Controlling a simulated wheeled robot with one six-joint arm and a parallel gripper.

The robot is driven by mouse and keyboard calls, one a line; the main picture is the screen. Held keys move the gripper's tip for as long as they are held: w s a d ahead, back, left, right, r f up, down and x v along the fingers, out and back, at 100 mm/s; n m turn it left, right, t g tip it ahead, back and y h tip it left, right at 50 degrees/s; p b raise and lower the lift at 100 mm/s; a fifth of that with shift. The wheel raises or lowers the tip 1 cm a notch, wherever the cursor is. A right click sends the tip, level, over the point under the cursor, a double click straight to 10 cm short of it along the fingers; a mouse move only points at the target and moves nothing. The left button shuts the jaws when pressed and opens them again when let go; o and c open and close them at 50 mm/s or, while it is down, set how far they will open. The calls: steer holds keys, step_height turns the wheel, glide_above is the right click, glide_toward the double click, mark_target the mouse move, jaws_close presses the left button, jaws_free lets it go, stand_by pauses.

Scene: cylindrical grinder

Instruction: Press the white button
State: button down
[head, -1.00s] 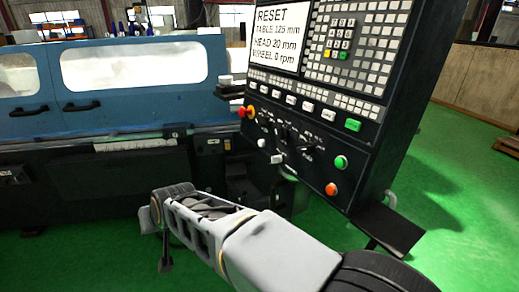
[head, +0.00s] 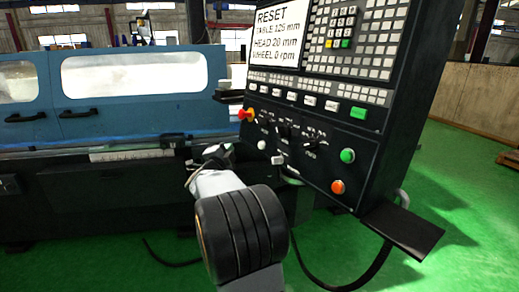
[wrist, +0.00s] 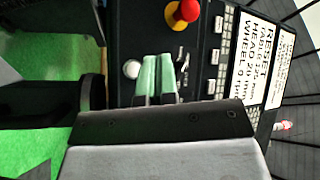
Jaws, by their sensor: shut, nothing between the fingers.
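The white button (head: 262,145) is a small round knob at the lower left of the black control panel (head: 372,134), below the red emergency stop. It also shows in the wrist view (wrist: 131,69), just left of my fingertips. My gripper (wrist: 157,57) is shut and empty, its two pale green fingers side by side over the panel, beside the button. I cannot tell whether the fingertips touch the panel. In the head view my gripper is small and partly hidden by my arm, left of the button.
A red emergency stop on a yellow base (head: 246,114) sits above the button. Dark selector knobs (head: 283,130), a green button (head: 347,156) and an orange button (head: 338,187) lie to its right. A black shelf (head: 405,232) juts out below. The blue grinder (head: 130,85) stands behind.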

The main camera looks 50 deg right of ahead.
mark_target(261, 145)
stand_by(0.3)
steer(key=s+d+f+b, duration=0.1)
steer(key=s+d+b, duration=0.1)
steer(key=d, duration=0.6)
steer(key=shift+s+f+b, duration=0.25)
steer(key=shift+s+b, duration=0.05)
steer(key=shift+d+f, duration=0.1)
steer(key=shift+d, duration=0.1)
stand_by(1.9)
steer(key=shift+s+d+b, duration=0.15)
steer(key=shift+d+b, duration=0.15)
steer(key=shift+b, duration=0.1)
steer(key=shift+s+d+b, duration=0.1)
steer(key=shift+d+b, duration=0.2)
steer(key=shift+d, duration=0.05)
stand_by(0.7)
steer(key=shift+a, duration=0.1)
steer(key=shift+w+a, duration=0.25)
steer(key=shift+a, duration=0.4)
